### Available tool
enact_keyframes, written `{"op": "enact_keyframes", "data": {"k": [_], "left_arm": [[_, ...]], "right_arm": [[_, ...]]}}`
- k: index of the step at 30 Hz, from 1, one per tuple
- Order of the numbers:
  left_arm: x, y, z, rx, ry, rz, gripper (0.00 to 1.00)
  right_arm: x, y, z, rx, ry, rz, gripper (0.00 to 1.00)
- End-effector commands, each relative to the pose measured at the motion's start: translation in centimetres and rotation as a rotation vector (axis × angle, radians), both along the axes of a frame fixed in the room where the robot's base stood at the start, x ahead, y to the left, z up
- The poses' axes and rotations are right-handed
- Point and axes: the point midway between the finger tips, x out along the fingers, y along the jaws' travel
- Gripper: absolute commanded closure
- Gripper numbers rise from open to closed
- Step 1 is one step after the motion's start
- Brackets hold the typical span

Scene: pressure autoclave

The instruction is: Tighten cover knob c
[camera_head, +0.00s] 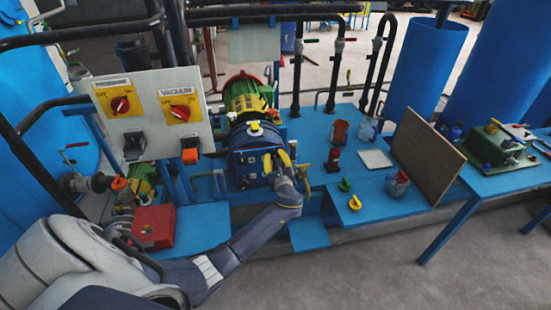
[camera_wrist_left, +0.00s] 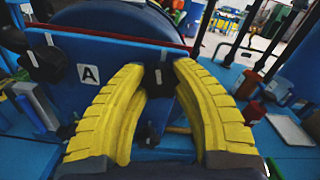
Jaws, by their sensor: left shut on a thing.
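The blue autoclave (camera_head: 243,140) stands behind the blue bench, with its blue front cover (camera_wrist_left: 110,55) facing my left gripper. The cover carries a white "A" plate (camera_wrist_left: 88,74) and several black knobs. One black knob (camera_wrist_left: 158,76) sits between the yellow fingertips of my left gripper (camera_wrist_left: 156,70), which is shut on it; its letter is not readable. Another black knob (camera_wrist_left: 46,63) is at the cover's upper left, clear of the fingers. In the head view my left gripper (camera_head: 281,160) is at the cover's right side. My right gripper is not in view.
A switch panel (camera_head: 150,110) stands left of the autoclave and a red box (camera_head: 154,226) below it. To the right are a red bottle (camera_head: 332,160), a white tray (camera_head: 375,159), green and yellow knobs (camera_head: 355,203) and a brown board (camera_head: 426,155).

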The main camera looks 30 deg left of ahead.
Motion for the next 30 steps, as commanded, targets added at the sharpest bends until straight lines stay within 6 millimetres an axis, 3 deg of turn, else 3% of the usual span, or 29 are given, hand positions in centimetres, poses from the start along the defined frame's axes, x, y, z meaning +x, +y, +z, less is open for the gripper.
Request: {"op": "enact_keyframes", "data": {"k": [12,30], "left_arm": [[-0.03,0.23,0.15,0.176,0.16,0.005,1.0],[0.03,0.23,0.28,0.22,0.201,0.005,1.0]], "right_arm": [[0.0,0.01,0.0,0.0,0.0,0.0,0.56],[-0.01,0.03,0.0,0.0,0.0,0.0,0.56]]}}
